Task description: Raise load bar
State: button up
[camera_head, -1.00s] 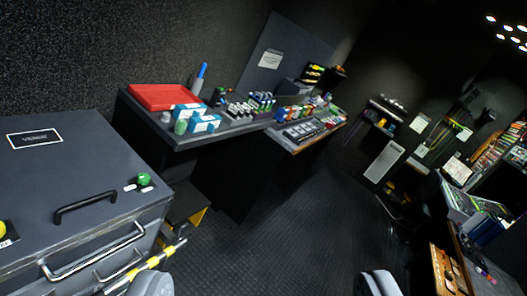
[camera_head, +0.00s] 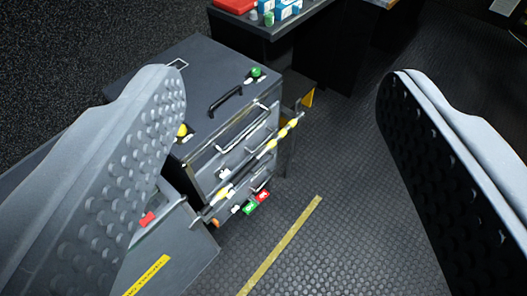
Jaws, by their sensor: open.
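A bar with yellow sections, which looks like the load bar (camera_head: 271,145), runs diagonally across the front of the grey cabinet (camera_head: 190,100). Its upper right end is near the cabinet's far front corner and its lower left end is near the red and green tags. My gripper (camera_head: 283,95) is open and empty, with one large studded finger at each side of the picture. The bar shows between the fingers, beyond them and apart from them. The left finger hides part of the cabinet's left side.
The cabinet has a black top handle (camera_head: 225,100), a green knob (camera_head: 256,72) and a yellow knob (camera_head: 182,130). A grey box with a yellow label (camera_head: 147,276) stands lower left. A desk with a red tray (camera_head: 234,5) is behind. Dark floor with a yellow strip (camera_head: 282,245) is clear at right.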

aim_at(206, 209)
jog(key=u, duration=0.15)
jog(key=k, duration=0.45)
jog(key=z, duration=0.7)
jog(key=i, duration=1.15)
jog(key=u, duration=0.55)
